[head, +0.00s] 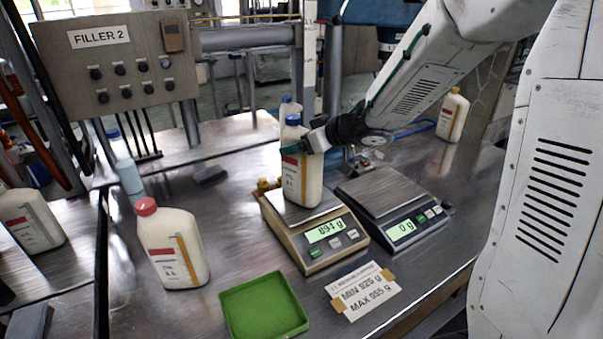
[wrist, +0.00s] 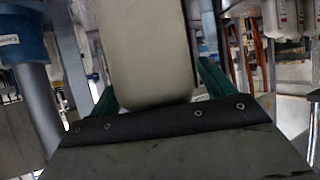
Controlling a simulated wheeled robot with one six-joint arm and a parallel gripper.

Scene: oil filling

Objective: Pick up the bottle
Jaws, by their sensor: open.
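A white bottle (head: 301,178) with a blue cap and a red-and-white label stands upright on the pan of the left, beige scale (head: 312,240). My gripper (head: 297,149) is at the bottle's upper part, just below the cap. In the wrist view the pale bottle body (wrist: 147,50) lies between the two green fingers of my gripper (wrist: 157,85). The fingers are open, one on each side of it. Their contact with the bottle cannot be made out. The scale's display is lit, its digits hard to read.
A grey scale (head: 385,196) reading 0 g stands right of the beige one. A red-capped bottle (head: 171,246) and a green tray (head: 263,305) are in front. A limits card (head: 362,292) lies on the table.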

